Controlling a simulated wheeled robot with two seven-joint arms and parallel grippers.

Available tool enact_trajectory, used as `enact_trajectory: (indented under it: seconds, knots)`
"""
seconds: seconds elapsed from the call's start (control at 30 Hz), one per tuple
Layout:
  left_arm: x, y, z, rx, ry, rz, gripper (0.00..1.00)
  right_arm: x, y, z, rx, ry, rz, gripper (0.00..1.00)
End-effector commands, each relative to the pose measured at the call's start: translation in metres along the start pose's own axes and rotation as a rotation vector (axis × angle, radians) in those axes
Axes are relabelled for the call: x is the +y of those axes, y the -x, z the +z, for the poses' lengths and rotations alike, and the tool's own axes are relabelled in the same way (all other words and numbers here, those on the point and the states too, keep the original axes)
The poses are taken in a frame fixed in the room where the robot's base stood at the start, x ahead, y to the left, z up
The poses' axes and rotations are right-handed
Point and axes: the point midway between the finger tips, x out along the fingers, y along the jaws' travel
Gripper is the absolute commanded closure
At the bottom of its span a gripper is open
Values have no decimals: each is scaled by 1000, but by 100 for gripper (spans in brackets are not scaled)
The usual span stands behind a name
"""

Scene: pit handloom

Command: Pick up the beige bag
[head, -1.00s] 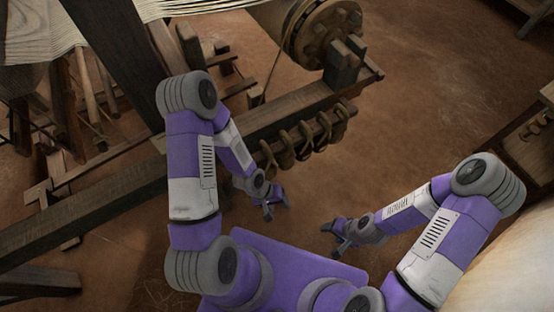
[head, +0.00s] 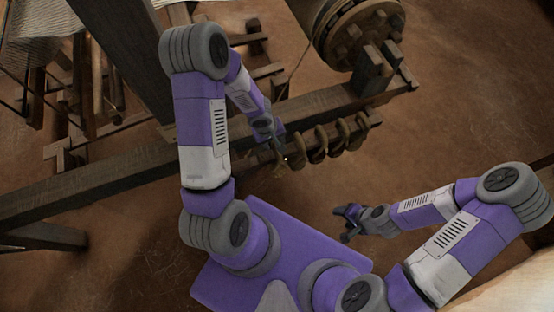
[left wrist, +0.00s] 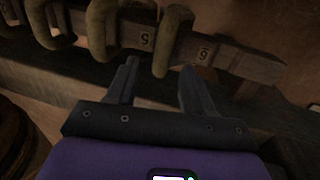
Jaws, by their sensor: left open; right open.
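No beige bag can be made out for certain. A large pale beige surface (head: 515,285) shows at the bottom right of the head view, cut by the frame edge; I cannot tell what it is. My left gripper (head: 280,150) is at the rail with hanging brown loops. In the left wrist view it (left wrist: 160,68) is open, and the end loop (left wrist: 171,42) hangs just ahead between its fingertips; I cannot tell if they touch. My right gripper (head: 347,222) is open and empty above the bare floor.
The numbered wooden rail (left wrist: 235,60) bears several loops (head: 322,140). Loom beams (head: 100,182) lie at the left, and a wooden roller (head: 350,30) stands at the top. The brown floor (head: 460,110) at the right is clear.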

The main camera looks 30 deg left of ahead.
Motion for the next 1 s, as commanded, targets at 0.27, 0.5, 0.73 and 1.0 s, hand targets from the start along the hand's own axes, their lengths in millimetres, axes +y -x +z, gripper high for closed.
enact_trajectory:
  seconds: [0.27, 0.5, 0.73, 1.0]
  knots:
    - [-3, -38, 2, -2, -2, 1, 48, 10, -28, -1, 0, 0, 0, 42]
    - [-2, -48, 2, -1, 0, 1, 48, 13, -34, -2, 0, 0, 0, 42]
    - [-2, -47, 2, -1, 0, 1, 54, 12, -33, -2, 0, 0, 0, 42]
    - [-2, -47, 2, -1, 0, 1, 96, 12, -33, -2, 1, 0, 0, 42]
